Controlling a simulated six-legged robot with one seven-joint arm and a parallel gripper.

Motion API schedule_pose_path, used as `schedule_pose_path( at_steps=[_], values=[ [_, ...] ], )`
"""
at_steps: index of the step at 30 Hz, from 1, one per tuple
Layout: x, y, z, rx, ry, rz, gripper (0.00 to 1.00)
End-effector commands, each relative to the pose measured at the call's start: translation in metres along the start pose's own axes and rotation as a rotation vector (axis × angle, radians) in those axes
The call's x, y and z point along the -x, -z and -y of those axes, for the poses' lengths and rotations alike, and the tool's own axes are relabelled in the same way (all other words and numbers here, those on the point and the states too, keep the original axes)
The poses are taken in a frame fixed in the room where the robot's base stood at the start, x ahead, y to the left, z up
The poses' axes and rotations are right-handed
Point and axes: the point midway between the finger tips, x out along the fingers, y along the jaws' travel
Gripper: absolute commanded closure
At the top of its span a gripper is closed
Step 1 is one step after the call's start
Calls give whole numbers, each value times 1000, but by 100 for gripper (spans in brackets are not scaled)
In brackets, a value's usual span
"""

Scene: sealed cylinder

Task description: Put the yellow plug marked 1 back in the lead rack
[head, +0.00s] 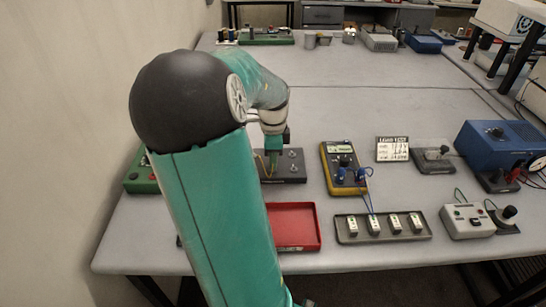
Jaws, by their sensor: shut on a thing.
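My gripper (273,152) points down over a dark box with round metal posts (294,169), in the middle of the near table. It is small here and partly hidden by my arm. A thin yellow lead (261,163) hangs beside the fingertips, over the left part of the box. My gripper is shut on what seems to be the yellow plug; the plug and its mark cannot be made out. I cannot tell whether it touches the box. No lead rack can be told for certain; a green block (138,178) shows partly behind my arm at the left.
A yellow multimeter (330,183) with blue plugs stands right of the box. Nearer are a red tray (316,229) and a grey tray (430,236) holding several white blocks. A card (392,149), grey devices and a blue unit (498,148) stand at right.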

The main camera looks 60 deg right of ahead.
Motion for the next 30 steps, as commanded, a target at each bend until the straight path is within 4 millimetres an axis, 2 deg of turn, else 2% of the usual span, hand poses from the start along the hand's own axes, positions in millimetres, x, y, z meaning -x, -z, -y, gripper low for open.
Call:
schedule_pose_path(
  at_steps=[9,10,13,23,26,30],
  values=[
    [-5,0,0,0,-1,0,100],
    [-5,0,0,0,-1,0,74],
    [-5,0,0,0,-1,0,54],
    [-3,0,0,0,1,0,54],
    [6,-1,1,1,3,2,54],
    [29,0,1,1,4,3,54]
  ],
)
